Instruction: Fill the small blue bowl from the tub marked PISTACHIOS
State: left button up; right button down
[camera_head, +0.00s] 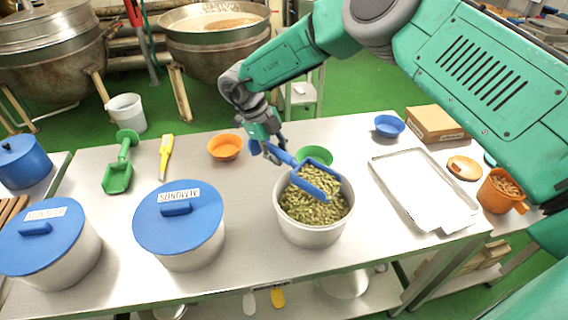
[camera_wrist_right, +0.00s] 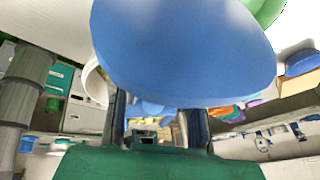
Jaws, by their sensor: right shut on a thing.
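My right gripper (camera_head: 264,137) is shut on the handle of a blue scoop (camera_head: 318,180). The scoop is tilted over the mouth of an open metal tub (camera_head: 309,235) and carries green pistachios. More pistachios (camera_head: 312,208) lie in the tub. I see no label on this tub. In the right wrist view a large blue surface (camera_wrist_right: 185,55), apparently the scoop, fills the upper middle. The small blue bowl (camera_head: 389,126) stands at the back right of the table, apart from the gripper, and its inside looks empty. My left gripper is not in view.
A green bowl (camera_head: 315,155) stands just behind the tub, and an orange bowl (camera_head: 224,147) farther left. A metal tray (camera_head: 424,189) and cardboard box (camera_head: 437,123) are on the right. The lidded ALMONDS tub (camera_head: 180,228) stands left. Bare table (camera_head: 255,185) lies between the tubs.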

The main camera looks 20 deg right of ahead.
aim_at(277, 148)
jog(key=r, duration=0.1)
jog(key=r+p, duration=0.1)
jog(key=r, duration=0.1)
jog(key=shift+w+a+r, duration=0.15)
jog(key=shift+w+r, duration=0.05)
jog(key=shift+w+r+g, duration=0.2)
jog(key=shift+r+g, duration=0.1)
jog(key=shift+r, duration=0.9)
dwell(0.4)
